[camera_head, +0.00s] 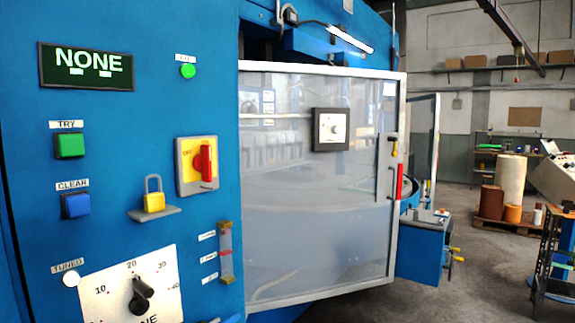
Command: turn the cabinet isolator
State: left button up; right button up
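The cabinet isolator is a red rotary handle (206,163) on a yellow plate (187,179) with a grey surround, fixed to the blue cabinet front (110,120). The handle stands upright. Lettering that seems to read OFF is left of the handle. A yellow padlock (154,203) with a raised grey shackle sits on a small grey shelf (158,214), below and left of the isolator and apart from it. Neither of my grippers is in view.
A display reading NONE (86,66), a green button (70,145), a blue button (76,205) and a black dial knob (141,295) share the panel. A clear framed door (310,200) with a red handle stands to the right. Open floor (490,270) lies beyond.

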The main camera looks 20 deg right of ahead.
aim_at(202, 162)
jog(key=z, duration=0.2)
jog(key=i+l+u, duration=0.15)
jog(key=u, duration=0.2)
jog(key=i+l+u, duration=0.15)
jog(key=u, duration=0.2)
jog(key=i+l+u, duration=0.1)
jog(key=l+u, duration=0.3)
jog(key=j, duration=0.1)
